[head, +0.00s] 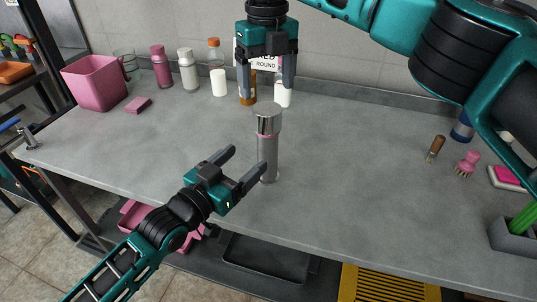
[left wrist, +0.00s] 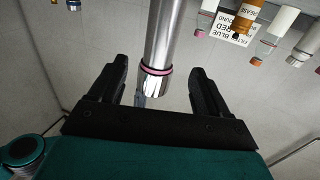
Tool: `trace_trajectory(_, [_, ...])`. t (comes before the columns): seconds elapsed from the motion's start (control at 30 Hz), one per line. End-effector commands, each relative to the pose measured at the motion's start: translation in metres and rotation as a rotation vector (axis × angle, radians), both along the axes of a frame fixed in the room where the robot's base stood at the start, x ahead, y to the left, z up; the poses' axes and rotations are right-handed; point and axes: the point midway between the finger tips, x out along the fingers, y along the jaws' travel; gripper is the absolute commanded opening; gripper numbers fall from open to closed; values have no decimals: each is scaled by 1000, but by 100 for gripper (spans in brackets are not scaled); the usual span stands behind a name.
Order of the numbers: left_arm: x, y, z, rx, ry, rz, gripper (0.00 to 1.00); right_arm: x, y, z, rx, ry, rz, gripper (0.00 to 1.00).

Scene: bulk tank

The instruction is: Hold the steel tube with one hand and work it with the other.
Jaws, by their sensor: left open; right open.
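The steel tube (head: 267,155) stands upright on the grey table, with a wider shiny cap (head: 267,117) at its top and a pink ring just under the cap. My left gripper (head: 248,160) is open and empty, low at the tube's left side, with its fingers pointing toward it. In the left wrist view the tube (left wrist: 165,35) lines up with the gap between the two fingers (left wrist: 160,75), and its capped end shows the pink ring. My right gripper (head: 266,95) is open, pointing down just above and behind the cap, and holds nothing.
Several bottles (head: 188,72) and a sign (head: 265,55) stand along the back wall. A pink bucket (head: 95,83) and a pink sponge (head: 138,105) are at the left. Brushes (head: 467,164) and a grey holder (head: 514,235) are at the right. The table's middle right is clear.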

Motion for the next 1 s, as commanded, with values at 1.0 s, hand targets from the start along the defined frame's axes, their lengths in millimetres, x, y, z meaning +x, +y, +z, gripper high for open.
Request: trace_trajectory(1.0, [75,-55,0,0,0,0,71,0,0,0,1,0,1,83])
